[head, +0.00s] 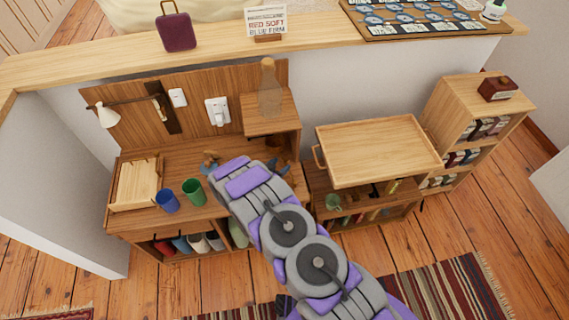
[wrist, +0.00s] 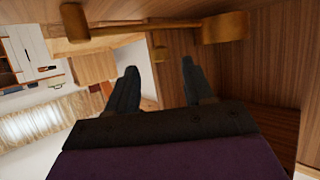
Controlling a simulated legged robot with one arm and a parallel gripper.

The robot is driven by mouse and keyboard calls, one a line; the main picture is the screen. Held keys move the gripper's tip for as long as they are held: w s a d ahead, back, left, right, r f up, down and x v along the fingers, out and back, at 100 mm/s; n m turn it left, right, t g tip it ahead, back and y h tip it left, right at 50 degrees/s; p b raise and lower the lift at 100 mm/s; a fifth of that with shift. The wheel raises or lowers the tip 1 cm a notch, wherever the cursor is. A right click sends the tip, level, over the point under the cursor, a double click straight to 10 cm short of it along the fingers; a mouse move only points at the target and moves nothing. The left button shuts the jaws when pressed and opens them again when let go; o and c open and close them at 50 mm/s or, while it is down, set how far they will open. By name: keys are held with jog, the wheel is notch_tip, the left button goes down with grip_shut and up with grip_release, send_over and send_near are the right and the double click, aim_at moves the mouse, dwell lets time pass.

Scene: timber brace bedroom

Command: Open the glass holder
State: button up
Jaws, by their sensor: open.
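I cannot tell for sure which piece is the glass holder. A small wooden cabinet (head: 270,122) with a brown bottle on top stands at the back of the desk, and the end of my arm is in front of its lower part. In the wrist view, a wooden bar handle (wrist: 150,24) on two round-ended mounts crosses above my gripper (wrist: 158,72). My gripper is open, with nothing between its two dark fingers. The handle appears apart from the fingertips. In the head view my arm hides most of the gripper.
A blue cup (head: 167,201) and a green cup (head: 194,192) stand on the desk, left of my arm. A wooden rack (head: 135,184) and a lamp (head: 107,115) are farther left. A wooden tray (head: 375,150) tops the low shelf at right.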

aim_at(285, 161)
jog(key=x, duration=0.3)
jog(key=shift+w+a+f, duration=0.1)
jog(key=shift+w+a, duration=0.05)
jog(key=shift+w, duration=0.05)
jog(key=shift+w+d+b, duration=0.25)
jog(key=shift+d+b, duration=0.05)
jog(key=shift+d, duration=0.1)
jog(key=shift+a, duration=0.15)
grip_shut()
